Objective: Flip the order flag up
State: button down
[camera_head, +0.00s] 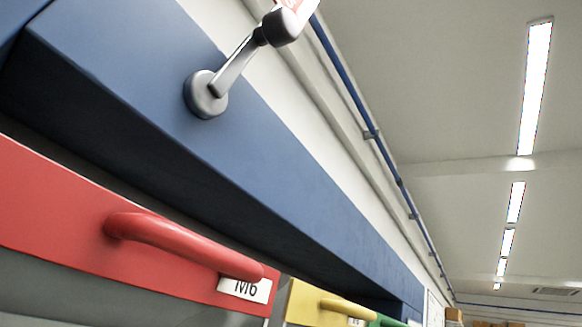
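The order flag shows at the top of the view, on a blue beam (150,70). It has a round grey pivot (204,96), a short metal arm (236,64) and a dark knob (281,27). The arm slants up and right from the pivot in this tilted picture. A red and white piece (297,6) shows behind the knob and is cut off by the top edge. My gripper is not in view.
Below the beam is a red bin front (60,210) with a red bar handle (180,241) and a label reading M6 (246,289). Yellow (308,300) and green fronts follow to the right. A blue pipe (345,92) runs along the wall.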

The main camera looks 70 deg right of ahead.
aim_at(205, 92)
jog(key=k, duration=1.45)
jog(key=u, duration=0.3)
jog(key=i, duration=1)
